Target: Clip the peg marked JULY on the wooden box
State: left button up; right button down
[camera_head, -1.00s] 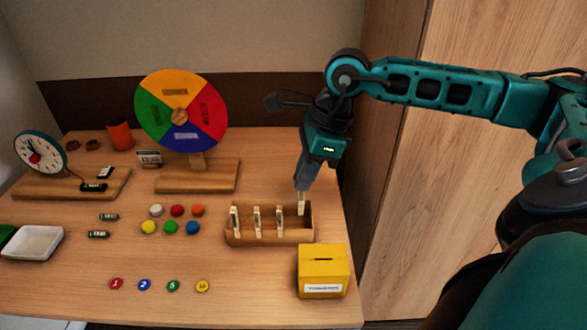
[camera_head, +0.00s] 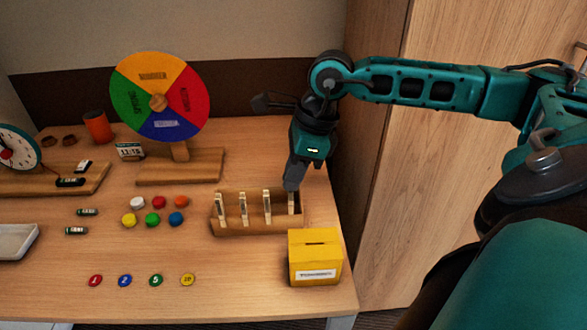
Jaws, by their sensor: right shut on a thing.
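The wooden box (camera_head: 255,226) is a long open box on the table, in the middle of the head view. Several pale clothes pegs stand along it, among them a left one (camera_head: 221,209), a middle one (camera_head: 243,208) and one further right (camera_head: 267,206). My right gripper (camera_head: 290,187) points down at the box's right end, shut on a pale peg (camera_head: 291,204). That peg is upright, its lower part within the box's outline; I cannot tell whether it grips the wall. The marks on the pegs are too small to read. My left gripper is not in view.
A yellow box (camera_head: 314,258) with a slot stands just in front of the wooden box's right end. Coloured buttons (camera_head: 152,219) lie to the left. A colour wheel (camera_head: 160,97) on a wooden stand (camera_head: 180,168) is behind. The table's front middle is mostly clear.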

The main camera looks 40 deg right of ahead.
pick_arm(q)
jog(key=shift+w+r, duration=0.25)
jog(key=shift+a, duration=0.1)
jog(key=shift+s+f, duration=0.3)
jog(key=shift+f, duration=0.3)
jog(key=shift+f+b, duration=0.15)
jog(key=shift+b, duration=0.2)
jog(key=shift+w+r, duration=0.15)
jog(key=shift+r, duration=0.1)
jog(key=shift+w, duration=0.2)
